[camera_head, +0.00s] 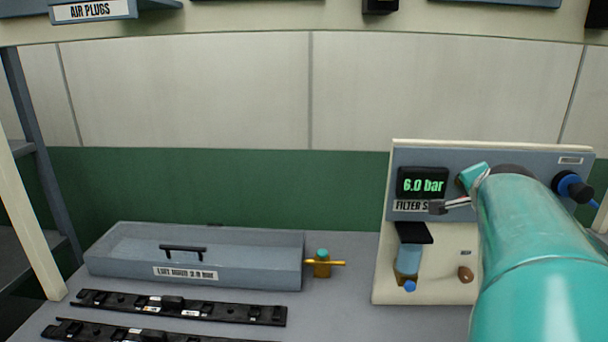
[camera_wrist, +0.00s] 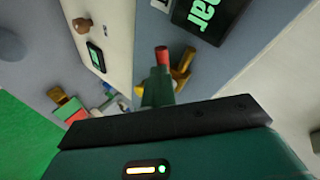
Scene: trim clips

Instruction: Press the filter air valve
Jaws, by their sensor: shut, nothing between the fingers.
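The filter station panel (camera_head: 384,262) stands upright at the right of the bench. Its lit display (camera_head: 422,182) reads 6.0 bar, and its label starting "FILTER S" is partly covered. The display also shows in the wrist view (camera_wrist: 208,18). Below the label is a blue filter bowl (camera_head: 408,258) with a blue knob under it. I cannot tell for sure which fitting is the air valve. A red-tipped part (camera_wrist: 162,57) and a yellow fitting (camera_wrist: 183,68) show in the wrist view.
Black strips (camera_head: 180,307) lie in front. A black and blue knob (camera_head: 573,187) sits at the panel's right. My arm hides much of the panel.

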